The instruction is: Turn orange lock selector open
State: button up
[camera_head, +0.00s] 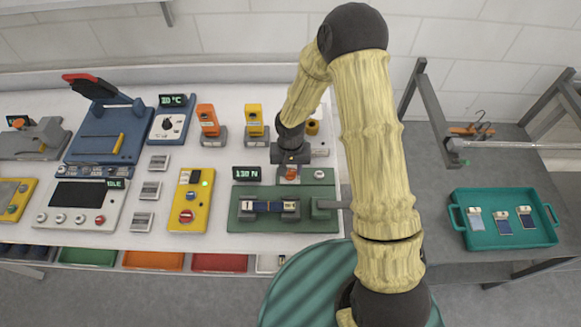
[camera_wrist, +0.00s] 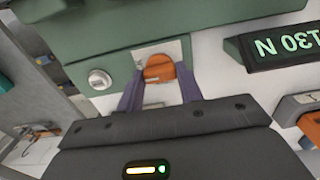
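The orange lock selector (camera_wrist: 158,68) is a rounded knob on a light plate on the green press fixture. It also shows in the head view (camera_head: 291,174), just under my gripper (camera_head: 290,166). In the wrist view, the two purple fingers of my gripper (camera_wrist: 161,72) stand apart, one on each side of the knob. Their tips are very close to its sides; firm contact cannot be made out. The green fixture (camera_head: 240,220) holds a dark piece between two grey blocks.
A "130 N" display (camera_head: 246,173) stands close left of my gripper. A round silver button (camera_wrist: 99,79) sits beside the selector. A yellow control box (camera_head: 190,215) and orange and yellow devices (camera_head: 254,119) are farther left. A teal tray (camera_head: 482,238) lies on the right table.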

jog(key=shift+c, duration=1.1)
jog(key=shift+n, duration=0.4)
jog(key=n, duration=0.4)
jog(key=shift+b, duration=0.4)
jog(key=n, duration=0.4)
jog(key=shift+n, duration=0.3)
jog(key=n, duration=0.4)
jog(key=shift+w+r, duration=0.1)
jog(key=n+p, duration=0.1)
jog(key=n, duration=0.3)
jog(key=shift+n, duration=0.3)
jog(key=o, duration=1)
